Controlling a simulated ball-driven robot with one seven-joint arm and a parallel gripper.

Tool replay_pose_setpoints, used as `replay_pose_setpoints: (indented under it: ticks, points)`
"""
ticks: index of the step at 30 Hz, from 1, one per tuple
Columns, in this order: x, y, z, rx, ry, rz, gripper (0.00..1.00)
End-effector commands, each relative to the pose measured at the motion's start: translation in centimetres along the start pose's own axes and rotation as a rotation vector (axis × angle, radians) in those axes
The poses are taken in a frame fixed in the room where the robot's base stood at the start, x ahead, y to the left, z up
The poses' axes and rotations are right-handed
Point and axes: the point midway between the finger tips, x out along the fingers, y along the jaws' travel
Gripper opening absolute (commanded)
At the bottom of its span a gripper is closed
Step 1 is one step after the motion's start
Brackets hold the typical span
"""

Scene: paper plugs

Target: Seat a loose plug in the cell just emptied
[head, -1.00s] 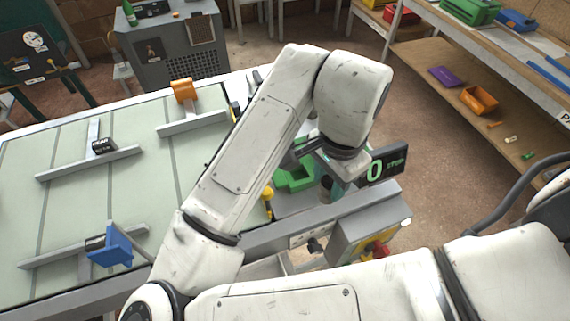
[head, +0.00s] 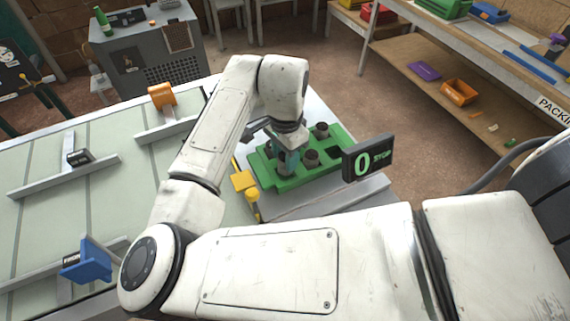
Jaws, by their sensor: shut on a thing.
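A green tray (head: 338,152) with several cells lies beside the display at the right end of the table. Dark grey round plugs stand in it, one at the back (head: 321,130) and one in the middle (head: 311,158). My gripper (head: 287,158) is over the left part of the tray, pointing down, with a teal part at its fingers. It is shut on a plug (head: 286,169), low at the tray. The fingers and wrist hide much of that plug and the cells behind it, so I cannot tell whether it is inside a cell.
A black display (head: 367,157) reading "0 STOP" stands close at the tray's right. A yellow block (head: 243,181) and a yellow-topped post (head: 252,197) stand to its left. Orange (head: 161,96) and blue (head: 88,262) pieces sit on metal rails of the pale green table (head: 110,190).

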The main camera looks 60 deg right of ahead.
Motion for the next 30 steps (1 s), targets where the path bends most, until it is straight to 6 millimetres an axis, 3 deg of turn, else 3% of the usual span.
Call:
replay_pose_setpoints:
  ticks: [7, 21, 22, 30]
  points:
    - [3.3, -0.2, -0.1, -0.001, 0.000, 0.000, 0.10]
    - [3.7, -0.1, -0.1, -0.001, 0.001, 0.001, 0.10]
    - [3.6, -0.1, -0.1, -0.001, 0.001, 0.000, 0.42]
    - [3.6, -0.1, -0.1, -0.001, 0.001, 0.000, 0.65]
